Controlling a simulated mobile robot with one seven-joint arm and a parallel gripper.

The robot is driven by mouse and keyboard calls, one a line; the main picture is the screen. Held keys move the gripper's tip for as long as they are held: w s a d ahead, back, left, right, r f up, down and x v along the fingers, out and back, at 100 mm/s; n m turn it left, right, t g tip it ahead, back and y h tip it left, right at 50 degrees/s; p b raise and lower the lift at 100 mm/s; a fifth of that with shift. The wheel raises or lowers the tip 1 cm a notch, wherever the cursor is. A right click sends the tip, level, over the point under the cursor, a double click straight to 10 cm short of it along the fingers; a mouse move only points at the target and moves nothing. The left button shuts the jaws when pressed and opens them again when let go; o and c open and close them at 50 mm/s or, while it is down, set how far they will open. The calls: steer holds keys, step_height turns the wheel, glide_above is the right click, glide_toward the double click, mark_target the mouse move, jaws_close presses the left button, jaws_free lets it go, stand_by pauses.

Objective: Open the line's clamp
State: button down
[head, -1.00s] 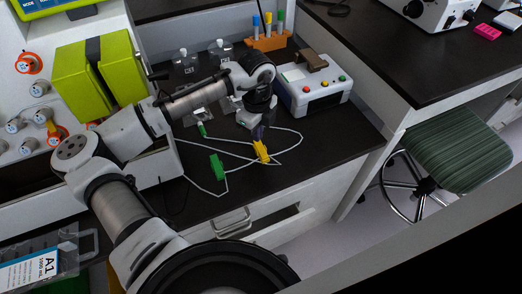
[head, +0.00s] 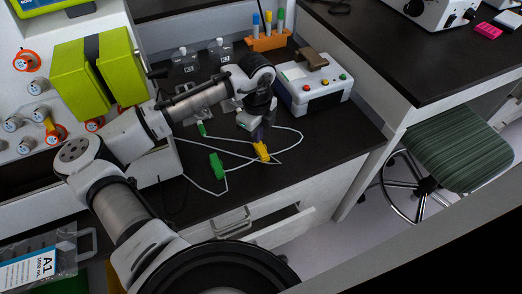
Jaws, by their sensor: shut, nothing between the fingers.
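A white line (head: 285,129) loops over the dark bench top. A yellow clamp (head: 261,151) sits on it toward the right, and a larger green clamp (head: 217,166) sits on it toward the left. A small green piece (head: 201,128) lies farther back on the line. My gripper (head: 260,137) points down just above and behind the yellow clamp, its fingers shut and empty. The fingertips are small and dark here, and I cannot tell whether they touch the clamp. Whether each clamp is open or closed is too small to tell.
A white device with coloured buttons (head: 316,88) stands right of my gripper. Behind are an orange marker rack (head: 268,41) and clear bottles (head: 184,60). A green-and-white machine (head: 98,72) stands at left. The bench front edge and a partly open drawer (head: 287,226) are near.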

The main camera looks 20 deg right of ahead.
steer(key=shift+f, duration=0.4)
step_height(320, 180, up, 5)
steer(key=p, duration=0.4)
steer(key=shift+r, duration=0.15)
